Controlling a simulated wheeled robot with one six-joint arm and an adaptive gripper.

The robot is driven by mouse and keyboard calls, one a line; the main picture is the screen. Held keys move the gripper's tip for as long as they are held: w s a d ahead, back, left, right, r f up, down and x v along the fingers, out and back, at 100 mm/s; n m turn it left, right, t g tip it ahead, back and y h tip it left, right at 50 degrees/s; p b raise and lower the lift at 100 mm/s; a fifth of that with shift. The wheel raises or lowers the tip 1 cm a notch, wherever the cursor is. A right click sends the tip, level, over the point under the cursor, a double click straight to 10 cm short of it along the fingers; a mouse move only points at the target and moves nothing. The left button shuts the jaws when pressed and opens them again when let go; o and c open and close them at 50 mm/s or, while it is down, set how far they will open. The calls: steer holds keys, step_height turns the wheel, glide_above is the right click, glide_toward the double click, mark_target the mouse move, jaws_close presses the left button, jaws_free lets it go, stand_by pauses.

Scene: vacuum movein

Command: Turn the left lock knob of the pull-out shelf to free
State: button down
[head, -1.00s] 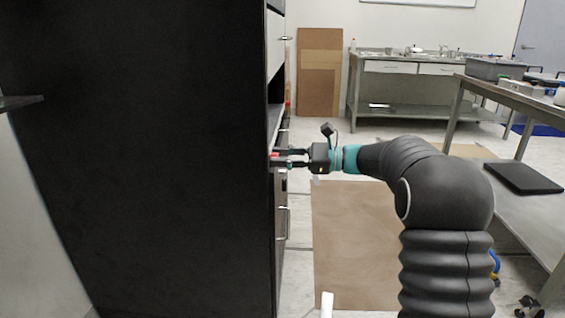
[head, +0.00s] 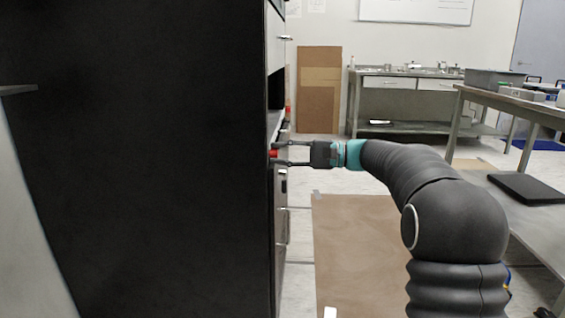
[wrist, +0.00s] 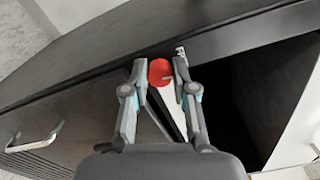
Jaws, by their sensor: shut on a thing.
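The red lock knob (wrist: 160,72) sits on the front edge of the dark cabinet, between my fingertips in the wrist view. It also shows as a small red spot at the cabinet's front edge in the head view (head: 273,154). My gripper (wrist: 160,75) is shut on the knob, one finger on each side. In the head view my gripper (head: 282,154) reaches in from the right, level with the knob. The shelf itself is mostly hidden in the head view by the cabinet's side.
The tall black cabinet (head: 140,160) fills the left. A bar handle (wrist: 35,138) and a dark opening (wrist: 270,95) lie beside the knob. Brown board (head: 360,245) covers the floor in front. A metal table (head: 500,98) stands at the right.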

steer(key=shift+f+n+b, duration=0.1)
steer(key=shift+n+b, duration=0.35)
steer(key=shift+n, duration=0.25)
steer(key=c, duration=0.9)
jaws_free()
steer(key=shift+c, duration=0.2)
steer(key=shift+d, duration=0.1)
steer(key=d, duration=0.7)
steer(key=shift+s+d, duration=0.2)
steer(key=shift+d, duration=0.2)
